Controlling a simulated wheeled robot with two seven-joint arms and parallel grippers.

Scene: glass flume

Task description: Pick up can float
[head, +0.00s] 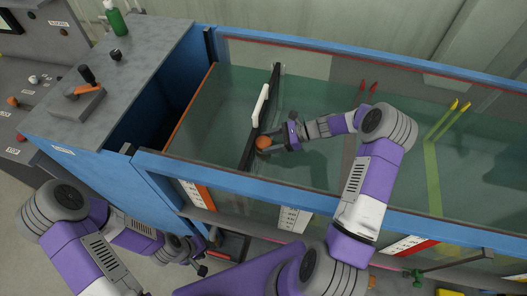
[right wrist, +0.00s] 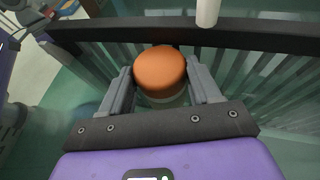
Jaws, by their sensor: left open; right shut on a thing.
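The can float (right wrist: 160,72) has a rounded orange top and a paler lower part. It sits between the two fingers of my right gripper (right wrist: 162,88), which is shut on it. In the head view the float (head: 263,142) shows as a small orange shape at the tip of my right gripper (head: 268,146), inside the flume beside a dark crossbar. I cannot tell whether its lower part is in the water. My left gripper (head: 201,268) is open and empty, low outside the flume's front wall.
The dark crossbar (head: 248,150) with a white handle (head: 260,106) spans the flume just left of the float. The blue flume rim (head: 300,195) runs along the front under my right arm. A grey bench top (head: 120,75) with a green bottle (head: 116,20) stands at left.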

